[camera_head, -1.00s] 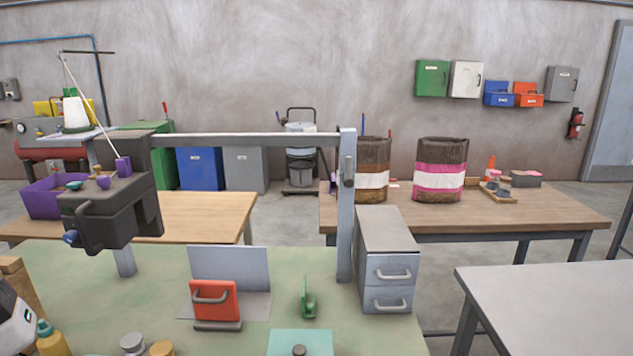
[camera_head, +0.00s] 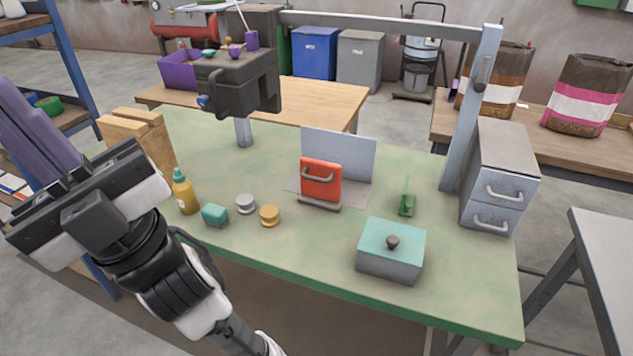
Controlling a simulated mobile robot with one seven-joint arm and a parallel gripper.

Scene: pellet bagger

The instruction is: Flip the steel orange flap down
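The orange flap (camera_head: 320,181) is a red-orange panel with a grey curved handle on its front. It stands nearly upright on the green bench, with a grey bar along its foot. A pale steel plate (camera_head: 350,153) rises behind it, and a flat grey plate lies under both. My gripper (camera_head: 88,200) is at the left edge of the view, well to the left of the flap and apart from it. I see its dark body with white parts, but cannot make out whether its fingers are apart. Nothing hides the flap's front.
On the green bench (camera_head: 290,245) stand a yellow bottle (camera_head: 185,192), a teal block (camera_head: 215,215), a silver knob (camera_head: 245,203), an orange knob (camera_head: 269,215), a teal-lidded box (camera_head: 390,265), a green bracket (camera_head: 407,200) and a grey drawer unit (camera_head: 497,180). Bench space before the flap is clear.

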